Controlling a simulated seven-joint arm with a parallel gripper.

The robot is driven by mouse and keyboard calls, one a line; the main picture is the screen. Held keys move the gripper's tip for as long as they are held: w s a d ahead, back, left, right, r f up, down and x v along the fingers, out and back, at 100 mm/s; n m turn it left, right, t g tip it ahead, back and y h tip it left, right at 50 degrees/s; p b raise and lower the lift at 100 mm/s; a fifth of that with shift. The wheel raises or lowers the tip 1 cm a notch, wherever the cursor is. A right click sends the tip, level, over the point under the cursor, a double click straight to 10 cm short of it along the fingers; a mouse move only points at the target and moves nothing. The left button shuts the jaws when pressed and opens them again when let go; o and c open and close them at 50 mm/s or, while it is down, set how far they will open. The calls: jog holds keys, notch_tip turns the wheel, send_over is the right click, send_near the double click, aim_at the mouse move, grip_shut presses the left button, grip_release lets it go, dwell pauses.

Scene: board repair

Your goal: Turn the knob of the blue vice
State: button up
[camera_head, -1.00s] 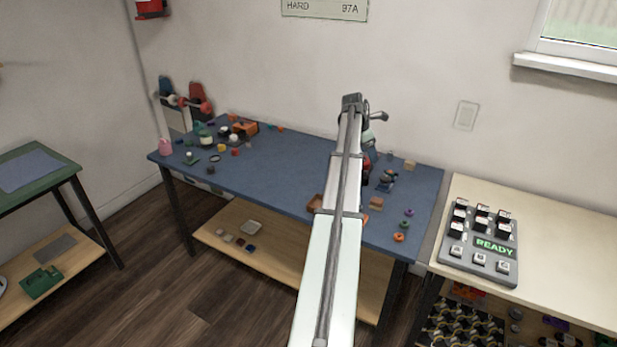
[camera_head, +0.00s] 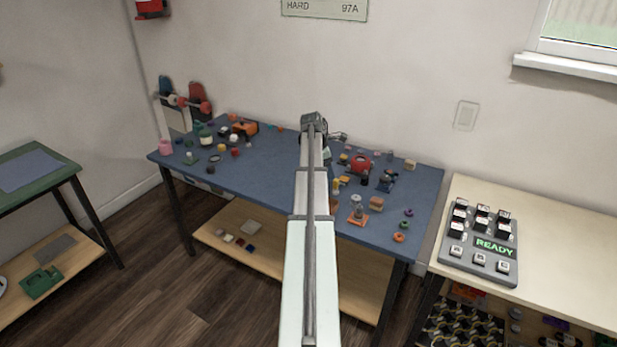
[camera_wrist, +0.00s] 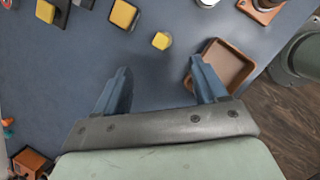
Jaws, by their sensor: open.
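A small dark blue-grey device (camera_head: 387,181) stands on the right part of the blue table in the head view. It may be the blue vice, but it is too small to be sure, and its knob cannot be made out. I see no clear vice in the wrist view. My gripper (camera_wrist: 160,70) is open and empty over the blue tabletop, its two blue fingers apart. In the head view my arm hides part of the table, and the gripper shows only partly behind it, left of the device and apart from it.
A brown square tray (camera_wrist: 232,62) lies close to the right finger. Yellow blocks (camera_wrist: 124,14) lie on the table ahead. A red device (camera_head: 360,164) and several small parts crowd the table's right side. The blue table's middle-left (camera_head: 265,165) is fairly clear.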

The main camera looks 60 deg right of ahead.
jog(key=w+a+f, duration=0.2)
jog(key=w+a, duration=0.3)
jog(key=shift+f, duration=0.4)
notch_tip(320, 180, up, 10)
jog(key=m+g, duration=0.1)
jog(key=g, duration=0.1)
send_over(385, 177)
jog(key=w+a, duration=0.3)
jog(key=w, duration=0.2)
jog(key=shift+y, duration=0.4)
jog(key=x, duration=1.3)
jog(key=shift+f, duration=0.4)
jog(key=c, duration=1.1)
jog(key=shift+o, duration=0.2)
